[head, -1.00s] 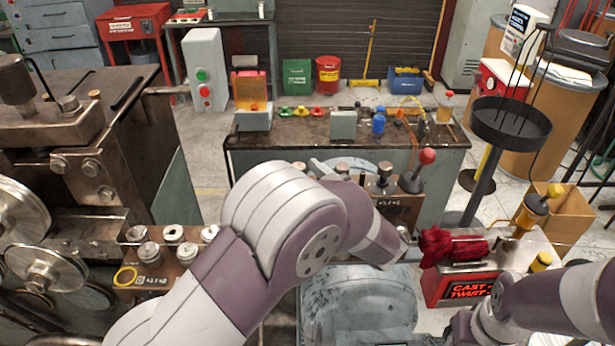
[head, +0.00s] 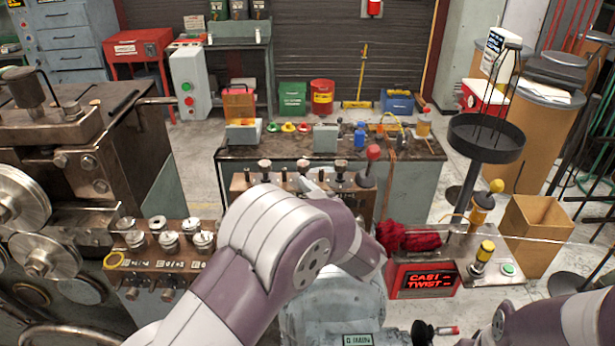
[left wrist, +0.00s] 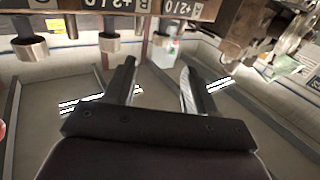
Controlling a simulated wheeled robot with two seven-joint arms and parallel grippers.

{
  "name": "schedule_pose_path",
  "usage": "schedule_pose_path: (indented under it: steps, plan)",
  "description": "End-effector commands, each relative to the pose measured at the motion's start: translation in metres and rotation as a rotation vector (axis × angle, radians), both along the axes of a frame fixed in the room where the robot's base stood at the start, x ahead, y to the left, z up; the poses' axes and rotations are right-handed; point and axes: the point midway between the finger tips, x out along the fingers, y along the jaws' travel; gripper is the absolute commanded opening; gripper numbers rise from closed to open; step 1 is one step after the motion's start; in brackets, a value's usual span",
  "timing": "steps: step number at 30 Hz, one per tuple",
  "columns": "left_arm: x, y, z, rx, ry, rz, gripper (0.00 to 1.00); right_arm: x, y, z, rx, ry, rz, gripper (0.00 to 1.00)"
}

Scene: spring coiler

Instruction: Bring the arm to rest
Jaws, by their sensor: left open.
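My left arm (head: 280,240) comes in from the bottom left of the head view and bends at the middle, in front of the brown knob panel (head: 240,182). Its gripper is mostly hidden behind the arm there. In the left wrist view my left gripper (left wrist: 158,66) has its two fingers apart with nothing between them. A labelled rail (left wrist: 85,12) with round metal knobs (left wrist: 110,42) runs close above the fingers, and floor shows beyond them. My right arm (head: 550,320) shows only as a link at the bottom right; its gripper is out of view.
The spring coiler (head: 60,130) stands at the left with its rollers and a knob block (head: 160,262). A red-fronted box (head: 422,280) with red cloth (head: 410,237) is right of my left arm. A bench (head: 400,145) stands behind. Floor is open at far left of the bench.

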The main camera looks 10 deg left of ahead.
Motion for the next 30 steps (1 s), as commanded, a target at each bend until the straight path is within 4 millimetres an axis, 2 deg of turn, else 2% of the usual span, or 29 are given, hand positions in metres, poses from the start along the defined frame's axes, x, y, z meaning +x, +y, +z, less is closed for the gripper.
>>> schedule_pose_path:
  steps: [2, 5, 7, 9, 11, 13, 15, 18, 21, 24, 30]
  plan:
    - [0.001, 0.0, 0.0, -0.002, 0.001, -0.005, 0.56, 0.0, 0.0, 0.0, 0.0, 0.0, 0.0, 0.43]
    - [0.012, -0.001, -0.002, -0.049, 0.019, -0.103, 0.56, 0.0, 0.0, 0.0, 0.0, 0.0, 0.0, 0.43]
    - [0.025, -0.008, -0.008, -0.129, 0.075, -0.27, 0.56, 0.0, 0.0, 0.0, 0.0, 0.0, 0.0, 0.43]
    - [0.025, -0.02, -0.025, -0.237, 0.204, -0.476, 0.56, 0.0, 0.0, 0.0, 0.0, 0.0, 0.0, 0.43]
    - [0.003, -0.032, -0.049, -0.34, 0.377, -0.639, 0.56, 0.0, 0.0, 0.0, 0.0, 0.0, 0.0, 0.43]
    - [-0.05, -0.038, -0.08, -0.452, 0.639, -0.763, 0.56, 0.0, 0.0, 0.0, 0.0, 0.0, 0.0, 0.43]
    - [-0.109, -0.033, -0.104, -0.526, 0.879, -0.804, 0.56, 0.0, 0.0, 0.0, 0.0, 0.0, 0.0, 0.43]
    - [-0.177, -0.018, -0.122, -0.583, 1.134, -0.785, 0.56, 0.0, 0.0, 0.0, 0.0, 0.0, 0.0, 0.43]
    - [-0.219, -0.004, -0.129, -0.606, 1.287, -0.749, 0.56, 0.0, 0.0, 0.0, 0.0, 0.0, 0.0, 0.43]
    - [-0.238, 0.002, -0.131, -0.614, 1.354, -0.727, 0.56, 0.0, 0.0, 0.0, 0.0, 0.0, 0.0, 0.43]
    - [-0.241, 0.003, -0.131, -0.615, 1.367, -0.725, 0.56, 0.0, 0.0, 0.0, 0.0, 0.0, 0.0, 0.43]
